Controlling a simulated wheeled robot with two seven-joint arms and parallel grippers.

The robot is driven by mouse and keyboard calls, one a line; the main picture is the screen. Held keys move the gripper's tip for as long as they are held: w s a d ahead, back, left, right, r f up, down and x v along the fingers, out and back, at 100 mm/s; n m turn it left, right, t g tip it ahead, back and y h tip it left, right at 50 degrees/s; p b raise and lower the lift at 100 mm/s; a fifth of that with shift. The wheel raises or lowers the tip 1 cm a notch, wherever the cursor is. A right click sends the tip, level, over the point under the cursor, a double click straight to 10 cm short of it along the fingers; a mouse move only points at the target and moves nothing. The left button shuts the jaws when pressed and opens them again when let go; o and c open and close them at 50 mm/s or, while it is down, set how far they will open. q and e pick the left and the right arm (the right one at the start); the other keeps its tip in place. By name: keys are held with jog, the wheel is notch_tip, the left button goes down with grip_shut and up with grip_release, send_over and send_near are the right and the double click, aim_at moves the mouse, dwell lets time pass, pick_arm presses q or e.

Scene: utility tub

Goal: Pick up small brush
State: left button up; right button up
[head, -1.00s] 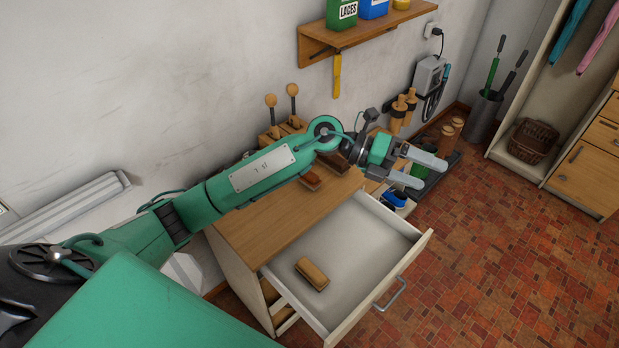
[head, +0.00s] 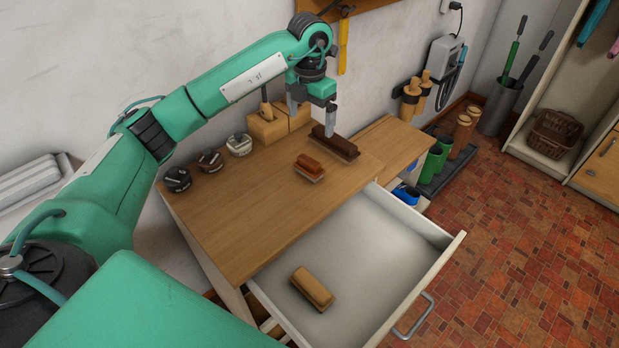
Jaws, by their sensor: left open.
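A small reddish-brown brush (head: 309,165) lies on the wooden cabinet top (head: 260,210), near the edge above the open drawer. A larger dark brown brush (head: 335,146) lies just behind it, to the right. A tan brush (head: 312,287) lies in the open drawer. My left gripper (head: 312,118) points down with its fingers apart and empty. It is above the back of the cabinet top, and one finger overlaps the dark brush in the picture; I cannot tell if they touch. My right gripper is not in view.
The drawer (head: 452,262) is pulled out to the front right. Several small tins (head: 209,161) stand at the left on the cabinet top. Wooden blocks (head: 268,127) stand against the wall behind. The front left of the top is clear.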

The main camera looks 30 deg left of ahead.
aim_at(309, 160)
pick_arm(q)
jog(key=f, duration=0.4)
jog(key=f+b, duration=0.1)
jog(key=f, duration=0.3)
jog(key=w+f, duration=0.1)
jog(key=f, duration=0.3)
jog(key=shift+a+f, duration=0.4)
notch_tip(309, 160, down, 4)
jog(key=shift+r, duration=0.25)
jog(key=shift+f, duration=0.6)
jog(key=c, duration=0.9)
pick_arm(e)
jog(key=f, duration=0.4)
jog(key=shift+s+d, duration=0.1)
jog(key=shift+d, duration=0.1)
